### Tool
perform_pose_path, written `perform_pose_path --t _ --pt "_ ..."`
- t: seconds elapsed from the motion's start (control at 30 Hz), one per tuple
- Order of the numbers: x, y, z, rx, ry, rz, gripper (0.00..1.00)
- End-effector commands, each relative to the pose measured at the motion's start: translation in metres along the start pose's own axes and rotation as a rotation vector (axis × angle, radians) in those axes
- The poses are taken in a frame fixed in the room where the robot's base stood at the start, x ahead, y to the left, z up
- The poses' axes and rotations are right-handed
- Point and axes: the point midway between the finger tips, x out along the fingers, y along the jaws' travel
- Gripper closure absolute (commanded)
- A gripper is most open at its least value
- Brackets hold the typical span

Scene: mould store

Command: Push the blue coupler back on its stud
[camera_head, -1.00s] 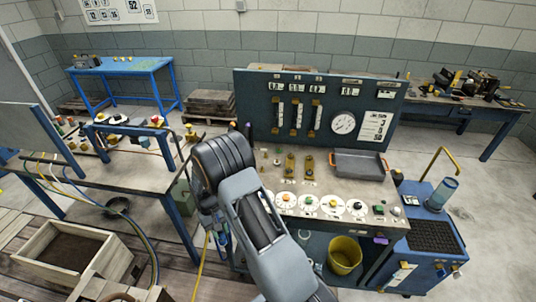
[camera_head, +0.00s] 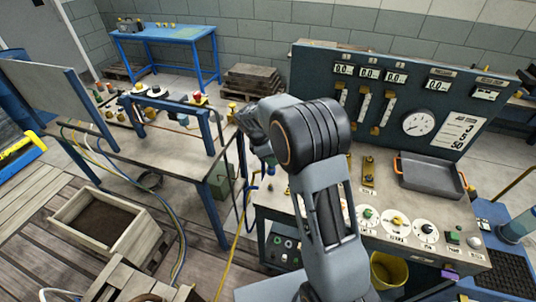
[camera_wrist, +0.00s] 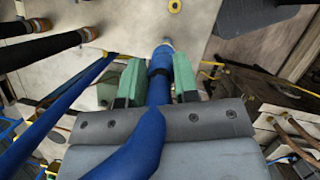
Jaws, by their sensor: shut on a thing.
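In the wrist view, the green fingers of my gripper (camera_wrist: 158,80) stand on both sides of a blue coupler (camera_wrist: 162,62) and hold it. The coupler has a dark band, and a thick blue hose (camera_wrist: 138,158) runs back from it across the gripper body. A small pale metal end shows at its front, against a light surface. I cannot tell whether this is the stud or part of the coupler, nor how they meet. In the head view, my arm hides most of the gripper and the coupler.
Dark hoses with copper-coloured ends (camera_wrist: 88,34) lie left in the wrist view. In the head view, the gauge panel (camera_head: 310,100) and grey tray (camera_head: 430,178) are right of my arm. A bench (camera_head: 165,145) is left, with a wooden box (camera_head: 150,225) below.

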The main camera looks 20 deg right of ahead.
Motion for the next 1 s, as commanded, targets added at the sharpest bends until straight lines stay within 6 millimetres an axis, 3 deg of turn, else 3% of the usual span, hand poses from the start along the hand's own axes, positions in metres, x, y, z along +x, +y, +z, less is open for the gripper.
perform_pose_path --t 0.27,0.67,1.0 --pt "0.008 -0.001 -0.013 -0.03 0.0 0.011 1.0" --pt "0.042 -0.001 -0.025 -0.027 0.001 0.01 1.0" --pt "0.051 -0.001 -0.028 -0.024 0.001 0.01 1.0"
